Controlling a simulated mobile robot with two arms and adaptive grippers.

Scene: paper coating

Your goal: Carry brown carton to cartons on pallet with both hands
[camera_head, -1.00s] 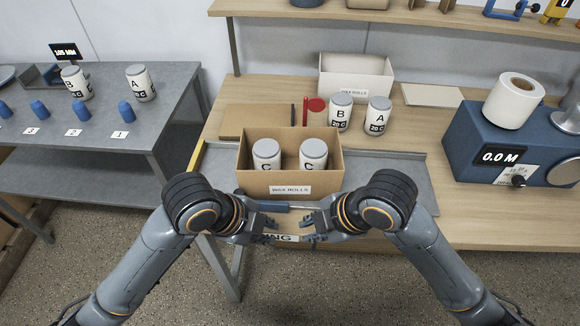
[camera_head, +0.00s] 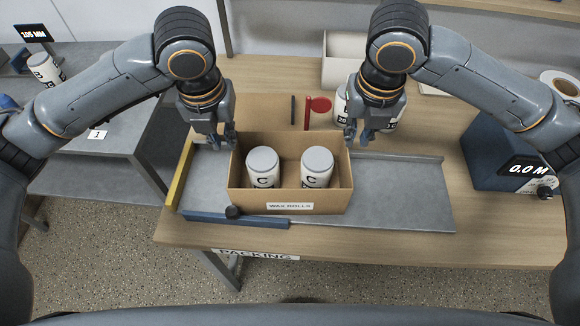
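The brown carton (camera_head: 245,201), labelled "WAX ROLLS", stands open and upright on the grey metal plate on the wooden bench. Two white rolls with grey lids, marked C, stand inside it: a left roll (camera_head: 263,168) and a right roll (camera_head: 317,168). My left gripper (camera_head: 222,142) is open at the top of the carton's left side. My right gripper (camera_head: 358,138) is open at the top of its right side. I cannot tell whether the fingers touch or straddle the walls. Neither gripper visibly lifts the carton. No pallet is in view.
The plate (camera_head: 405,190) has a yellow left edge and a blue bar (camera_head: 270,221) in front. A red paddle (camera_head: 318,106), a white box (camera_head: 343,60) and partly hidden rolls stand behind. A blue meter (camera_head: 495,160) stands at right, a grey table (camera_head: 110,130) at left.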

